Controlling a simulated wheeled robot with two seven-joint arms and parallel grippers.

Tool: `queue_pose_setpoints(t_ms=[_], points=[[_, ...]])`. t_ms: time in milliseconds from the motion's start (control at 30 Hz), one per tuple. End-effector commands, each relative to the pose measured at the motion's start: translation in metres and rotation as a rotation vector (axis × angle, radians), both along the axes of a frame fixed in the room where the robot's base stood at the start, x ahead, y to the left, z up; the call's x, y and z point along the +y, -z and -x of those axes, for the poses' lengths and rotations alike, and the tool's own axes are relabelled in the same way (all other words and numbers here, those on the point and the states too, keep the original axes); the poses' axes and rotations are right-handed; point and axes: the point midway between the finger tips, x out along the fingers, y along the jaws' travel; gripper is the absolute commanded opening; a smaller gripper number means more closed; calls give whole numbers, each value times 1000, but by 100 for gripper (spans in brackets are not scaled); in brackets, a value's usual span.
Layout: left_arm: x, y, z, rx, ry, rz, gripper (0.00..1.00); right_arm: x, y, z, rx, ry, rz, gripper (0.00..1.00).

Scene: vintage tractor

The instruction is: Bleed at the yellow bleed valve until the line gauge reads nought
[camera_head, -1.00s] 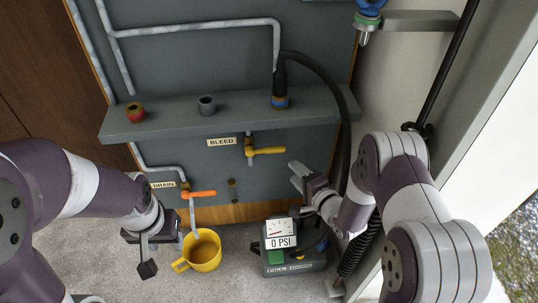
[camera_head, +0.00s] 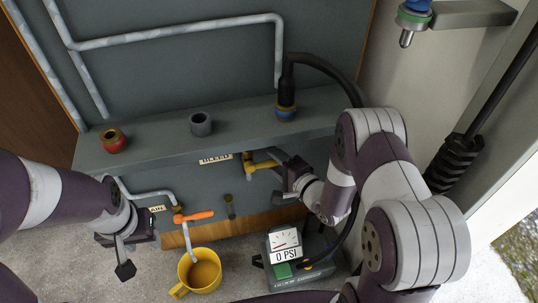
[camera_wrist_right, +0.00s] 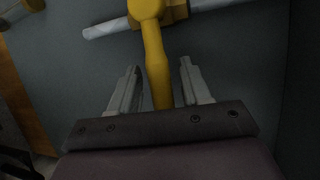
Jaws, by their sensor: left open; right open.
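The yellow bleed valve (camera_head: 251,165) sits on the pipe under the grey shelf, beside the BLEED label (camera_head: 215,159). In the right wrist view its yellow lever (camera_wrist_right: 155,58) runs between the two fingers of my right gripper (camera_wrist_right: 160,85), which is open with a gap on each side. My right gripper (camera_head: 278,172) partly hides the lever in the head view. The line gauge (camera_head: 285,244) stands on a grey box on the floor and shows 0 PSI. My left gripper (camera_head: 124,252) is open and empty, left of the yellow mug.
The yellow mug (camera_head: 185,273) holds brown liquid and stands below the orange drain lever (camera_head: 194,216). The grey shelf (camera_head: 245,123) carries a red fitting (camera_head: 113,142), a grey fitting (camera_head: 201,124) and a black hose (camera_head: 286,92). A bracket (camera_head: 470,18) is at upper right.

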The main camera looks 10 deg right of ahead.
Motion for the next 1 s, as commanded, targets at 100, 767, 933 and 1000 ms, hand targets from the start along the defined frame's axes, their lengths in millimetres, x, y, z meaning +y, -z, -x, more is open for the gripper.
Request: queue_pose_setpoints(t_ms=[100, 767, 933, 1000], points=[[0, 0, 0, 0, 0, 0, 45, 0, 0, 0, 0, 0, 0, 47], [0, -24, 0, 0, 0, 0, 45, 1, -14, 0, -3, 0, 104, 0], [0, -48, 0, 0, 0, 0, 45, 3, -26, 0, -6, -2, 235, 0], [0, -57, 0, 0, 0, 0, 45, 4, -30, 0, -9, -4, 300, 0]])
